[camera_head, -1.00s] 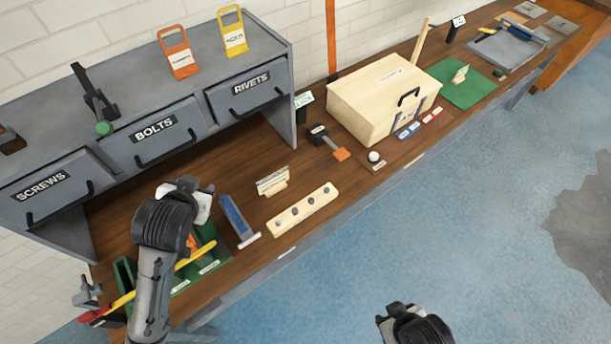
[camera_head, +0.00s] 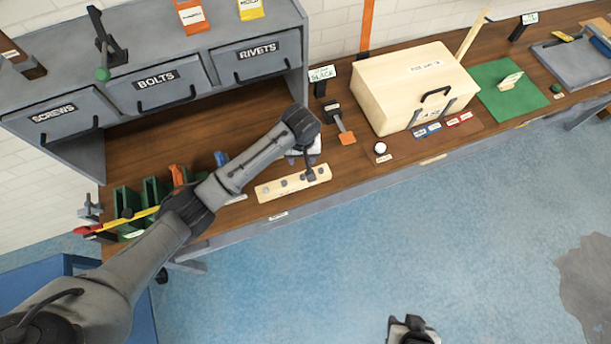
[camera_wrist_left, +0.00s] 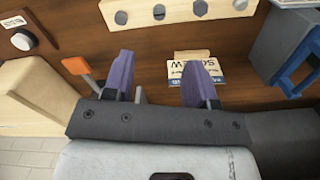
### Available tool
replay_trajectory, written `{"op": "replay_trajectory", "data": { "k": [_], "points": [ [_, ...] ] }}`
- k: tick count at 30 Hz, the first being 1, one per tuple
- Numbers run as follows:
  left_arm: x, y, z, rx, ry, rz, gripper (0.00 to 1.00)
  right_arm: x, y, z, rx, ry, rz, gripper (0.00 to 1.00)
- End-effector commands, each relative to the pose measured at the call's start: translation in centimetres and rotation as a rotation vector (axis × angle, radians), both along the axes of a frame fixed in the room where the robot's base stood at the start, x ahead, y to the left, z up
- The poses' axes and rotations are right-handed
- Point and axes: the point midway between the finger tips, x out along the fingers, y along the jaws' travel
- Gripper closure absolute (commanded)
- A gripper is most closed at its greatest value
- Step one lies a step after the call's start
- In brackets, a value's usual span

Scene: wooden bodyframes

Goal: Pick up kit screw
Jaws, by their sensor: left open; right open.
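A pale wooden strip (camera_head: 270,192) lies near the table's front edge, with several dark screw heads or holes along it; I cannot tell which is the kit screw. The strip also shows at the top of the left wrist view (camera_wrist_left: 180,12). My left gripper (camera_wrist_left: 160,78) is open and empty, its purple fingers apart. A small card reading "SCREW" (camera_wrist_left: 196,72) shows by the right finger. In the head view my left gripper (camera_head: 310,170) is over the strip's right part and hides some of it. My right gripper (camera_head: 412,325) is at the bottom edge, away from the table.
The drawer cabinet (camera_head: 205,40) stands at the back left.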

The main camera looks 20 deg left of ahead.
Motion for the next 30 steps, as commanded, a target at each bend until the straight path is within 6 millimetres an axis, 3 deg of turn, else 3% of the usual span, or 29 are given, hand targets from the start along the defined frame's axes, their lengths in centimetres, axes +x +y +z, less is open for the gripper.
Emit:
{"op": "replay_trajectory", "data": {
  "k": [10,22,30],
  "points": [
    [-0.1,0.0,-5.9,0.002,0.002,0.005,0.48,0.0,-0.4,-0.7,-0.011,-0.002,0.005,0.57],
    [0.0,0.0,-8.6,0.003,0.001,0.003,0.48,0.0,-0.6,-0.9,-0.017,-0.002,0.008,0.57],
    [0.0,-0.1,-12.0,0.001,0.002,0.003,0.48,0.1,-0.4,-1.4,-0.011,-0.003,0.004,0.57]
  ]
}}
